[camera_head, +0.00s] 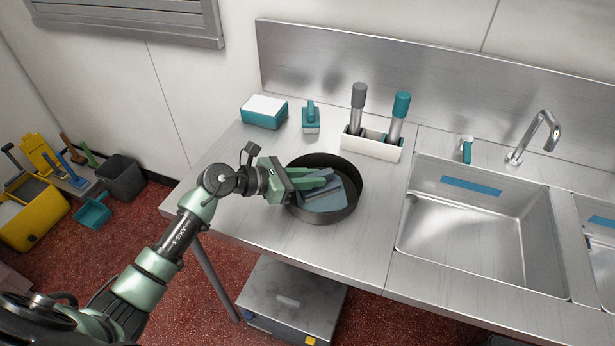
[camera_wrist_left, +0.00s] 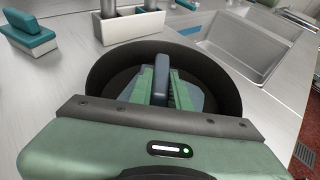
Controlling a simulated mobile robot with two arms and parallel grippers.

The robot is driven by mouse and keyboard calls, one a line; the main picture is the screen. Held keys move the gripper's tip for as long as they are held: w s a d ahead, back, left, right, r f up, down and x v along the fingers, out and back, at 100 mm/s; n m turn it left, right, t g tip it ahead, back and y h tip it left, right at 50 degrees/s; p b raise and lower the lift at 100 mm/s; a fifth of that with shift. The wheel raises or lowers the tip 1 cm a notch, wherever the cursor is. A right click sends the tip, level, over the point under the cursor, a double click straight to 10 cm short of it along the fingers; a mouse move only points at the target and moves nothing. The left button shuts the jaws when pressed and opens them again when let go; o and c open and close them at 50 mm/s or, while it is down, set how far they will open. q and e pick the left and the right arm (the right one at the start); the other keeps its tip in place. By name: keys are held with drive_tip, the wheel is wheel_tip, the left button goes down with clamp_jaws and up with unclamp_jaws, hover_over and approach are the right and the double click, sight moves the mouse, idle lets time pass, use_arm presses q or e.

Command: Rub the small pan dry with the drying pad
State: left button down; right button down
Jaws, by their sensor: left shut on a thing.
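The small pan (camera_head: 352,170) is a dark round pan on the steel counter, left of the sink. It also shows in the left wrist view (camera_wrist_left: 106,68). The drying pad (camera_head: 325,201) is blue-grey with a raised grip and lies inside the pan. My left gripper (camera_head: 325,181) reaches over the pan's left rim, with its green fingers shut on the pad's grip (camera_wrist_left: 161,75). The pad's underside is hidden, so I cannot tell how firmly it touches the pan floor. My right gripper is in neither view.
Behind the pan stand a white holder (camera_head: 371,147) with two handled tools, a teal-handled brush or scrubber (camera_head: 311,121) and a teal-and-white box (camera_head: 264,112). The sink (camera_head: 480,225) is to the right. Bare counter (camera_head: 345,245) lies in front of the pan.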

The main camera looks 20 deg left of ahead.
sight(359, 176)
use_arm(q)
drive_tip(key=shift+w+d+p, duration=0.25)
drive_tip(key=shift+w+d, duration=0.25)
drive_tip(key=shift+d, duration=0.9)
drive_tip(key=shift+w+d+p, duration=0.25)
drive_tip(key=shift+w+d, duration=0.3)
drive_tip(key=shift+d, duration=0.85)
drive_tip(key=shift+w+d+p, duration=0.25)
drive_tip(key=shift+w+d, duration=0.25)
drive_tip(key=shift+d, duration=0.9)
drive_tip(key=shift+s+d+r+p, duration=0.1)
drive_tip(key=shift+s+d+p, duration=0.05)
drive_tip(key=shift+s+p, duration=0.35)
drive_tip(key=shift+s+d+p, duration=0.2)
drive_tip(key=shift+s+p, duration=0.25)
drive_tip(key=shift+s, duration=0.2)
drive_tip(key=shift+s+d+p, duration=0.2)
drive_tip(key=shift+s+p, duration=0.2)
drive_tip(key=shift+s, duration=0.2)
drive_tip(key=shift+s+d+f+p, duration=0.2)
drive_tip(key=shift+s+d+p, duration=0.1)
drive_tip(key=shift+s, duration=0.3)
